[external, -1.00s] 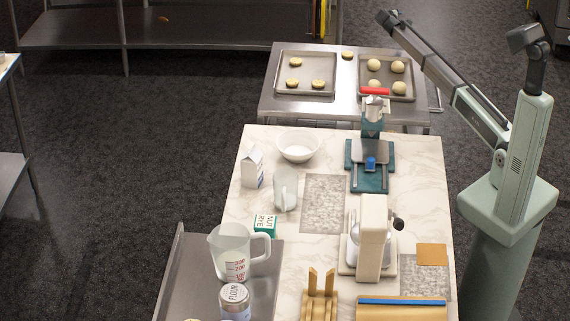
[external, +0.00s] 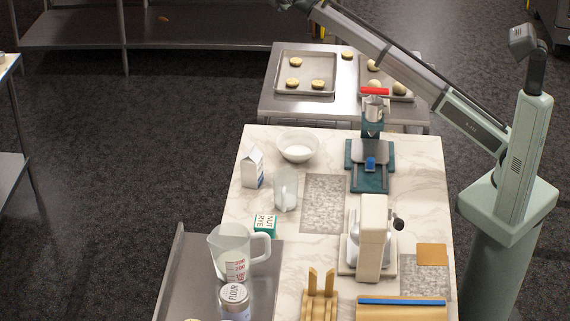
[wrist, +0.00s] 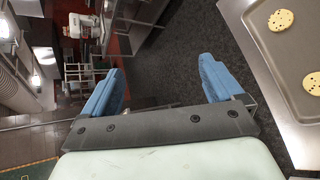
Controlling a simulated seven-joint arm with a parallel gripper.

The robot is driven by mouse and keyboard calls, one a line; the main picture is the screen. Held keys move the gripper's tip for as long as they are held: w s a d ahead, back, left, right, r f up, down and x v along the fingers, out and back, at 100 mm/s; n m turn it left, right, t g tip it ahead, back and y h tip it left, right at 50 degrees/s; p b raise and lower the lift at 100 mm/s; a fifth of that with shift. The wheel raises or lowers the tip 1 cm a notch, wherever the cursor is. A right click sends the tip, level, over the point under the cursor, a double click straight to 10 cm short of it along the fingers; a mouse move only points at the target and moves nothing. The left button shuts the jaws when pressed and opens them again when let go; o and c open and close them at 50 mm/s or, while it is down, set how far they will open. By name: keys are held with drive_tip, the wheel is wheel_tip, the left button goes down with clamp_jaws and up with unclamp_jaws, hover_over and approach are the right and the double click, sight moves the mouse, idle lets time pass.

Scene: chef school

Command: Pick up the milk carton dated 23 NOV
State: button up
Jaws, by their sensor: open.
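A white milk carton (external: 253,168) with a gabled top and a blue mark low on its side stands upright at the left edge of the marble counter (external: 272,141). Any date on it is too small to read. My gripper (wrist: 160,88) is open and empty in the wrist view, its two blue fingers spread apart over the floor. In the external view my arm reaches up and left, and the gripper is beyond the top edge. The carton is not in the wrist view.
A white bowl (external: 298,147), a clear jug (external: 286,190), a green NUT RYE box (external: 265,225) and a measuring jug (external: 236,248) stand near the carton. A teal press (external: 370,165) and a mixer (external: 372,237) are further right. Baking trays (external: 305,73) lie behind.

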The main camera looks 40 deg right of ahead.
drive_tip(key=s+a+r+n+y, duration=0.2)
drive_tip(key=s+a+r, duration=0.3)
drive_tip(key=a, duration=0.6)
drive_tip(key=s+a+r+n+t+y, duration=0.1)
drive_tip(key=s+a+r+n+y, duration=0.15)
drive_tip(key=s+a+r, duration=0.65)
drive_tip(key=s+a+r+n+y, duration=0.2)
drive_tip(key=a+n, duration=0.1)
drive_tip(key=a, duration=1.1)
drive_tip(key=m+g, duration=0.3)
drive_tip(key=g, duration=1.1)
hover_over(251, 155)
drive_tip(key=w+d, duration=0.3)
drive_tip(key=d, duration=0.1)
drive_tip(key=w+d+f+x, duration=0.1)
drive_tip(key=w+d+x, duration=0.15)
drive_tip(key=x, duration=1.25)
drive_tip(key=w+d+f+x, duration=0.1)
drive_tip(key=w+d+x, duration=0.15)
drive_tip(key=x, duration=1.25)
drive_tip(key=shift+y, duration=0.25)
drive_tip(key=x, duration=0.8)
drive_tip(key=s+x, duration=0.1)
drive_tip(key=x, duration=0.3)
drive_tip(key=shift+s+d+f, duration=0.1)
drive_tip(key=shift+d+f, duration=0.15)
drive_tip(key=shift+f, duration=0.05)
drive_tip(key=shift+c, duration=0.2)
